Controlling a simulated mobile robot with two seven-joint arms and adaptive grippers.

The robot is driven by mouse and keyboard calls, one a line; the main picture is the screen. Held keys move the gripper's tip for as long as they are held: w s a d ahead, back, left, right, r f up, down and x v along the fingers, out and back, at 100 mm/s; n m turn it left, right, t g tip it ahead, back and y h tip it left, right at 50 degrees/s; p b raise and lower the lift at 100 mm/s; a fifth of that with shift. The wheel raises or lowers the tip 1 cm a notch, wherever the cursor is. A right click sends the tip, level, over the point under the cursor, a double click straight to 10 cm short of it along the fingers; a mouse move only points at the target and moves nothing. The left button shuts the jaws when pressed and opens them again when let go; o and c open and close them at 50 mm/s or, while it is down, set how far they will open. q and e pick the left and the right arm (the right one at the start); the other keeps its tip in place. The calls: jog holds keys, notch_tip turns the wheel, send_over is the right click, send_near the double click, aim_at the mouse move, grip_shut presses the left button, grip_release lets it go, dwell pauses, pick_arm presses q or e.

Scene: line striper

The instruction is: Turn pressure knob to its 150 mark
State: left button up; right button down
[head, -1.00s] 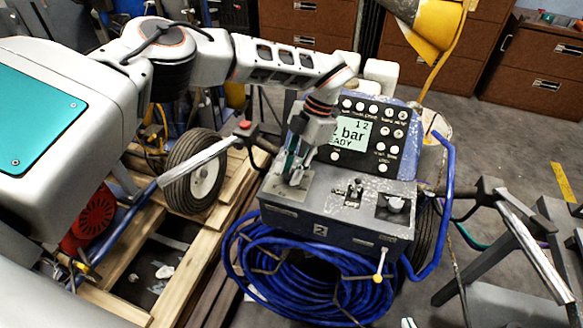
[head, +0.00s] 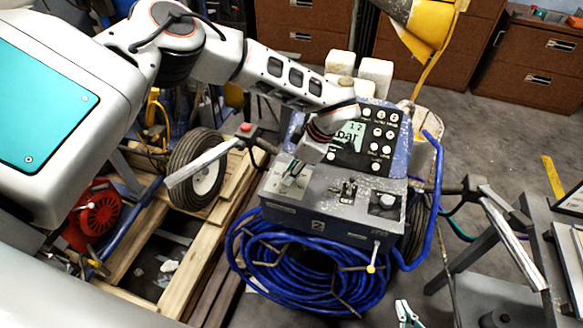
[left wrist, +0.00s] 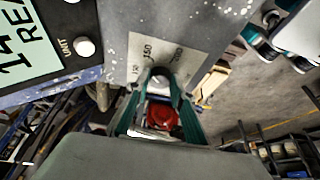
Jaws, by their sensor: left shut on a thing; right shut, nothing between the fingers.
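The striper's control box (head: 315,210) has a pale dial plate (head: 283,186) at its left. My left gripper (head: 291,176) points down there, shut on the pressure knob. In the left wrist view, the dark knob (left wrist: 160,76) sits between the green fingers of the left gripper (left wrist: 152,98). The dial plate (left wrist: 165,50) shows printed numbers, one apparently 150; the knob's pointer is not clear. The lit display (head: 352,136) is partly covered by my arm; its cut-off digits show in the wrist view (left wrist: 22,45). My right gripper (head: 406,313) is shut and empty at the bottom edge.
A toggle switch (head: 348,192) and another knob (head: 386,201) are right of the dial. A coiled blue hose (head: 300,275) hangs below the box. Handlebars extend to both sides, with a grey grip (head: 515,245) at right. A table stands at far right.

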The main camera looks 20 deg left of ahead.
pick_arm(q)
jog(key=shift+s+m+p, duration=0.1)
jog(key=shift+m+p, duration=0.2)
jog(key=shift+m, duration=0.3)
jog(key=o, duration=1.1)
jog(key=shift+o, duration=0.2)
jog(key=v, duration=1.2)
jog(key=shift+s, duration=0.25)
